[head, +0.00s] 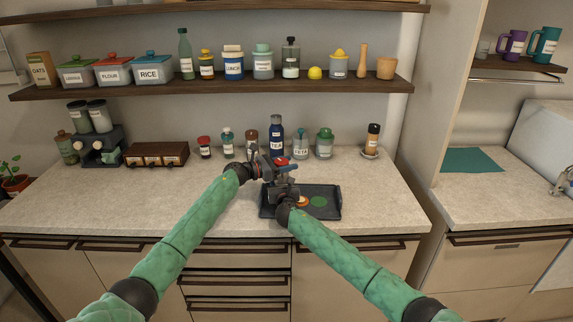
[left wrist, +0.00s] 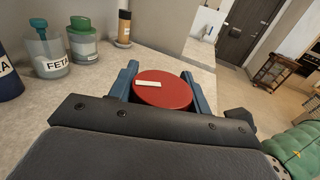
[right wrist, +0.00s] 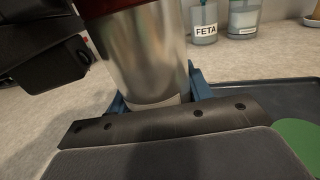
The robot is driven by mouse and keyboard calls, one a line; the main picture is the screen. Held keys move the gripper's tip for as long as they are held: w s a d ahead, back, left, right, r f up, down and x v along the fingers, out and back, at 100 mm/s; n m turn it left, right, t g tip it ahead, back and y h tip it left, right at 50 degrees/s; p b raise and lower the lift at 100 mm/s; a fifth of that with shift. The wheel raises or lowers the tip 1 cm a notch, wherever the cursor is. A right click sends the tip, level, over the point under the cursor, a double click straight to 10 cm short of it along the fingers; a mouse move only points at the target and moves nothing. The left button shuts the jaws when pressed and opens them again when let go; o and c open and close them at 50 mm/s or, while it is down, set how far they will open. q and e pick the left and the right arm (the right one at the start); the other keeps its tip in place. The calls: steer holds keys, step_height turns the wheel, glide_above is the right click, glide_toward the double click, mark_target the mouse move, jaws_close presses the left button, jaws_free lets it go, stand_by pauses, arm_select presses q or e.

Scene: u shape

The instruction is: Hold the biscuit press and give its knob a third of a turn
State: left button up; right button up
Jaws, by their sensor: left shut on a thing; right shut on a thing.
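The biscuit press has a red round knob with a white mark on top and a silver cylindrical body. The knob (left wrist: 162,92) sits between the blue fingers of my left gripper (left wrist: 163,88) in the left wrist view, and a bit of red shows in the head view (head: 281,161). My left gripper is shut on it. The press body (right wrist: 145,55) stands between the fingers of my right gripper (right wrist: 155,98), which is shut on it below the left one. In the head view my arms and grippers hide most of the press.
A dark tray (head: 328,210) with a green disc (head: 319,201) and an orange piece lies just right of the press. A jar marked FETA (head: 300,146), a blue TEA bottle (head: 276,135) and other jars stand behind. The counter's left front is clear.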

arm_select(q)
steer(key=m+g, duration=0.1)
steer(key=g, duration=0.1)
steer(key=m+g+h, duration=0.1)
steer(key=m+g, duration=0.1)
steer(key=g, duration=0.1)
steer(key=m+g, duration=0.1)
steer(key=g, duration=0.1)
steer(key=shift+s+m+g, duration=0.3)
steer(key=shift+m+g, duration=0.1)
steer(key=shift+s+f+m+g, duration=0.1)
steer(key=shift+s+m+g, duration=0.1)
steer(key=shift+m+g, duration=0.8)
steer(key=shift+s+g, duration=0.1)
steer(key=shift+g, duration=0.6)
steer(key=o, duration=1)
steer(key=shift+c, duration=0.2)
steer(key=v, duration=0.7)
steer(key=shift+a, duration=0.3)
